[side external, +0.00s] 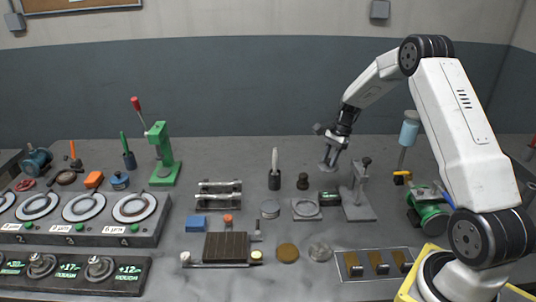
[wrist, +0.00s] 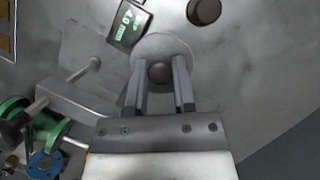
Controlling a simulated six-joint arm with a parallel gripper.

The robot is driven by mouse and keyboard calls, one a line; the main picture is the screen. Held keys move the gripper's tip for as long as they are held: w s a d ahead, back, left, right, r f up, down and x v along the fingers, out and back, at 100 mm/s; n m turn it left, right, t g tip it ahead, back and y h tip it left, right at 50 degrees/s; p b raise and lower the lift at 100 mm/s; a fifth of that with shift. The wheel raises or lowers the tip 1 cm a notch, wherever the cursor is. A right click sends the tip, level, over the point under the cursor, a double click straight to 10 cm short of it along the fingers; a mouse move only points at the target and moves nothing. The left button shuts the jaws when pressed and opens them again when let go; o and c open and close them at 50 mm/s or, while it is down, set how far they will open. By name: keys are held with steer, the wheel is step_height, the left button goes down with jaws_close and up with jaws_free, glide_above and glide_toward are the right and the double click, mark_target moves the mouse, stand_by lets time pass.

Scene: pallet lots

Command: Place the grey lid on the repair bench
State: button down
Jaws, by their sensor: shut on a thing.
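My gripper (side external: 333,150) hangs above the right half of the grey bench top (side external: 300,228), its fingers pointing down. It is shut on the dark knob of the grey lid (side external: 328,167), a flat round disc held clear of the bench. In the wrist view the lid (wrist: 160,45) shows beyond the fingertips of my gripper (wrist: 161,76), with its knob between them. Part of the lid is hidden by the fingers.
Below the lid stand a dark block (side external: 329,198) marked 4.0 mm in the wrist view, a black knob-shaped piece (side external: 303,182) and a grey stand (side external: 358,200). A green motor (side external: 431,214) is at right. A brown disc (side external: 287,252) and a clear dish (side external: 320,251) lie in front.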

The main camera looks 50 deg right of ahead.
steer(key=s+a+f+n+g, duration=0.1)
steer(key=s+a+n, duration=0.6)
steer(key=s+a, duration=0.7)
steer(key=shift+g, duration=0.8)
steer(key=shift+s+f, duration=0.1)
steer(key=shift+f, duration=2.15)
steer(key=shift+f, duration=1.8)
steer(key=shift+f, duration=0.1)
